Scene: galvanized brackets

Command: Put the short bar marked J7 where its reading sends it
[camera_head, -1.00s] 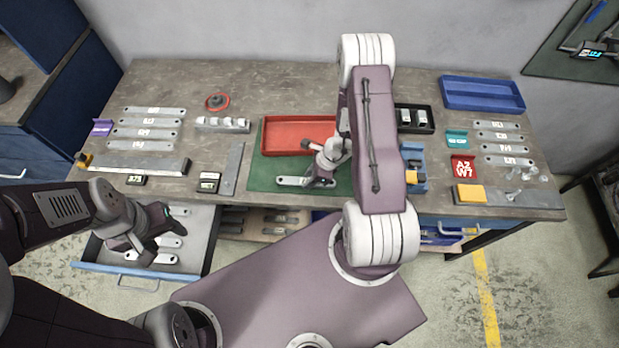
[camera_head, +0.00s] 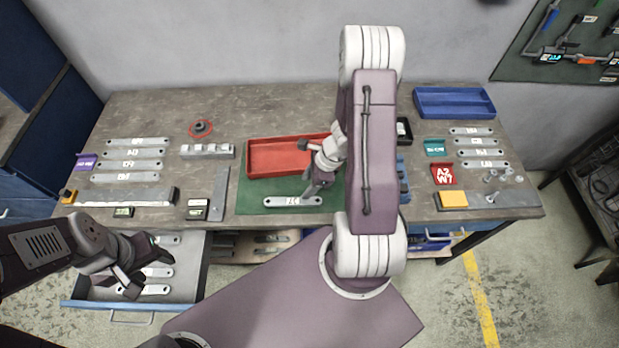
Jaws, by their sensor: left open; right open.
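A short light-grey bar (camera_head: 285,202) with a hole at its end lies flat on the green mat (camera_head: 248,190). Dark marks show on it, too small to read surely. My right gripper (camera_head: 311,190) is open above the bar's right part, pointing down; whether it touches the bar I cannot tell. My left gripper (camera_head: 150,274) is open over the pulled-out drawer (camera_head: 188,283), where several similar bars lie, partly hidden by the gripper.
A red tray (camera_head: 270,158) stands behind the bar. Labelled bars lie in columns left (camera_head: 134,153) and right (camera_head: 480,153). A blue tray (camera_head: 455,102) is at back right. Purple (camera_head: 86,162), teal (camera_head: 434,147) and red (camera_head: 443,174) tags stand by the columns.

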